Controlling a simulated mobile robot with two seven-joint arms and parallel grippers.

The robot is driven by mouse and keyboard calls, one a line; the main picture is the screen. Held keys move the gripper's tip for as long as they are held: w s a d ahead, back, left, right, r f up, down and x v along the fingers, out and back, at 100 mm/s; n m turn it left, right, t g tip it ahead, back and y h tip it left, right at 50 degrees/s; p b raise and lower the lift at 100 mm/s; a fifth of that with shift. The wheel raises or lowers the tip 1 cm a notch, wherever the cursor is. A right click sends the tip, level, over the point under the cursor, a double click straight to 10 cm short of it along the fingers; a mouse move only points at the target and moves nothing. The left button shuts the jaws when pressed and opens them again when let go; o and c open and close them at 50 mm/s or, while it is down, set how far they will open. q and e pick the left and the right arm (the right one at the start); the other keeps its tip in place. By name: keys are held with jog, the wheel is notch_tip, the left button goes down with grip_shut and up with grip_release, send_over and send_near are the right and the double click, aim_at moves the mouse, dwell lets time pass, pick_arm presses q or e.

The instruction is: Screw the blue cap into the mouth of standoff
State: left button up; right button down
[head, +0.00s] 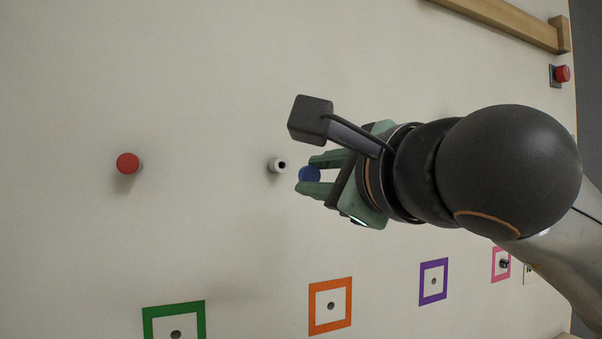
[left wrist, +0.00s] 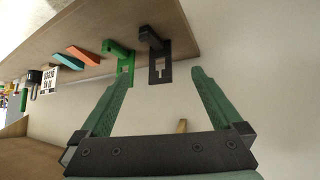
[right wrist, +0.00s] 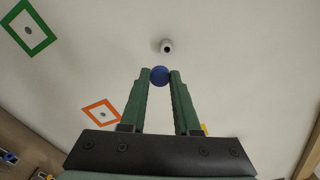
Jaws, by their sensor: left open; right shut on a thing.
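The blue cap (head: 310,174) is held between the green fingertips of my right gripper (head: 314,174). It also shows in the right wrist view (right wrist: 159,76). The standoff (head: 277,165) is a short white cylinder on the wall with a dark mouth; the cap is just to its right in the head view, apart from it. In the right wrist view the standoff (right wrist: 167,46) lies just beyond the cap. My left gripper (left wrist: 157,80) is open and empty in the left wrist view, and is not in the head view.
A red-capped standoff (head: 128,163) is on the wall at left. Green (head: 174,307), orange (head: 330,283), purple (head: 433,262) and pink (head: 494,279) square frames run along the lower wall. A red button (head: 562,74) and wooden rail (head: 505,22) are at upper right. Brackets (left wrist: 158,62) are near my left gripper.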

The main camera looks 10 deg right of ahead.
jog(key=shift+s+a+r, duration=0.15)
jog(key=shift+s+r, duration=0.2)
jog(key=shift+r, duration=0.3)
jog(key=shift+w+a, duration=0.2)
jog(key=shift+w, duration=0.75)
jog(key=shift+w+a, duration=0.2)
jog(key=shift+w, duration=0.7)
jog(key=shift+w+a, duration=0.2)
jog(key=shift+w, duration=0.75)
jog(key=shift+b, duration=0.9)
jog(key=shift+w+a, duration=0.1)
jog(key=shift+w, duration=0.7)
jog(key=c, duration=0.6)
grip_release()
